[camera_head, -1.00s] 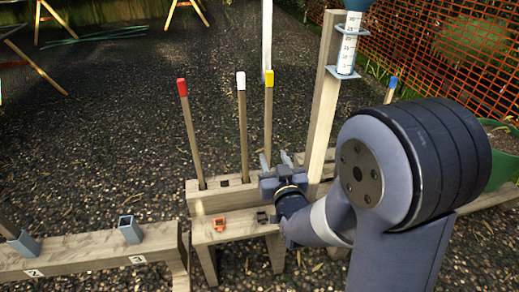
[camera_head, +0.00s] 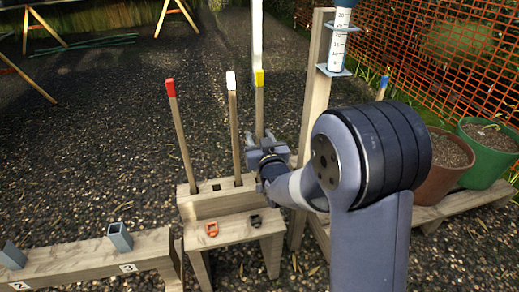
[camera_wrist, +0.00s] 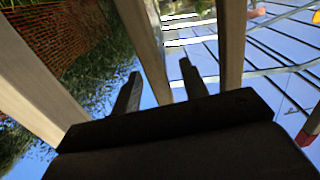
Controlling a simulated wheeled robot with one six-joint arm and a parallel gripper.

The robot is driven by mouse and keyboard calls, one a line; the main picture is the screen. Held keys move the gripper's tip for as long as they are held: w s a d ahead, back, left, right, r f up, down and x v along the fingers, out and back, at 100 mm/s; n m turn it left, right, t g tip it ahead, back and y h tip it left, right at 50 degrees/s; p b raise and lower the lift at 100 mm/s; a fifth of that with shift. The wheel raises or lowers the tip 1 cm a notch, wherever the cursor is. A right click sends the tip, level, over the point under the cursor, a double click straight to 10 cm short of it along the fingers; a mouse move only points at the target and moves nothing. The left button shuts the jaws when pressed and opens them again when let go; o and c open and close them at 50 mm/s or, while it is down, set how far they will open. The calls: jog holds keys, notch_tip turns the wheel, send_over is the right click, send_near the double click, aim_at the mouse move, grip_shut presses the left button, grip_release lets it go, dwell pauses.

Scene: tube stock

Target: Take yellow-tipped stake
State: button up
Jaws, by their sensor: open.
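The yellow-tipped stake (camera_head: 259,100) stands upright in the wooden stock block (camera_head: 215,208), rightmost of three stakes. My gripper (camera_head: 260,139) is open, and its fingers overlap the stake's shaft partway up. The gripper hides the shaft's lower part. In the wrist view the two dark fingers (camera_wrist: 160,85) point up the picture, and a wooden shaft (camera_wrist: 146,45) shows between them, with its tip out of view. I cannot tell whether it touches a finger. The white-tipped stake (camera_head: 234,130) and red-tipped stake (camera_head: 181,130) stand to the left.
A wooden post (camera_head: 313,125) with a rain gauge (camera_head: 338,45) stands close right of my gripper. Plant pots (camera_head: 489,158) sit on a plank at the right. A low bench (camera_head: 90,262) with square sockets is front left. Gravel beyond the stakes is clear.

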jog(key=shift+c, duration=0.4)
grip_shut()
jog(key=shift+r, duration=0.1)
